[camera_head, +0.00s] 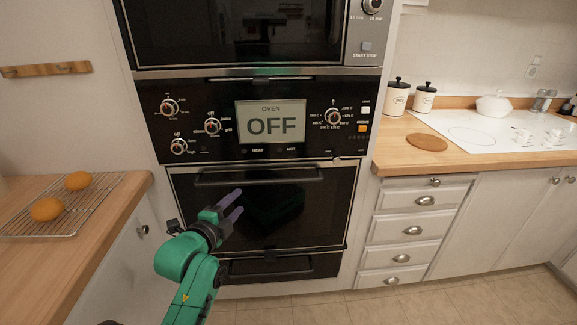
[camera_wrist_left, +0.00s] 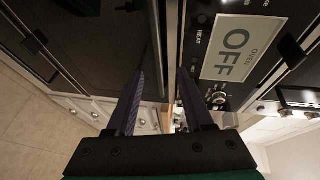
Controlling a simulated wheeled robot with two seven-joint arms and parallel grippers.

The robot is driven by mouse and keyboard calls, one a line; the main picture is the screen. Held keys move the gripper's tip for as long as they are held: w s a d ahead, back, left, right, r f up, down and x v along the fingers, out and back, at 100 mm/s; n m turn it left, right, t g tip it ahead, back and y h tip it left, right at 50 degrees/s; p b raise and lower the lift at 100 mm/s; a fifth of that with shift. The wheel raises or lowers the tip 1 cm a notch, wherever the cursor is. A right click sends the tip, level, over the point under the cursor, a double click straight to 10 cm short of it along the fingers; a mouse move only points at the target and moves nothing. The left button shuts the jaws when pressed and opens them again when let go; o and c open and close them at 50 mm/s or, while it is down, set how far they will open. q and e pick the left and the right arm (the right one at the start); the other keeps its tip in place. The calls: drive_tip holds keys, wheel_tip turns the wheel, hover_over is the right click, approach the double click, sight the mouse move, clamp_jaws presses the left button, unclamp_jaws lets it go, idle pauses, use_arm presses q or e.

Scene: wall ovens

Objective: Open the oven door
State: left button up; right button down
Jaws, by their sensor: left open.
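The oven door (camera_head: 300,215) is a black glass front below the control panel, and it is shut. Its dark horizontal handle (camera_head: 258,176) runs along the top of the door. My left gripper (camera_head: 234,202) is in front of the door, a little below the handle, with its two purple fingers apart and empty. In the left wrist view the open fingers (camera_wrist_left: 157,90) point towards the oven front, and the oven's OFF display (camera_wrist_left: 240,45) shows on the right. I cannot tell the exact gap between the fingertips and the handle. My right gripper is not in view.
A second oven or microwave (camera_head: 235,30) sits above the control panel (camera_head: 190,125). A wooden counter (camera_head: 110,215) with two buns on a wire rack (camera_head: 90,200) is at the left. White drawers (camera_head: 410,230) stand right of the oven. The tiled floor in front is clear.

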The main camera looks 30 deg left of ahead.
sight(258, 183)
use_arm(q)
drive_tip(key=x, duration=1.5)
drive_tip(key=shift+w+a+f+p, duration=0.15)
drive_tip(key=shift+w+f+p, duration=0.05)
drive_tip(key=shift+f+p, duration=0.2)
drive_tip(key=shift+s, duration=0.1)
clamp_jaws()
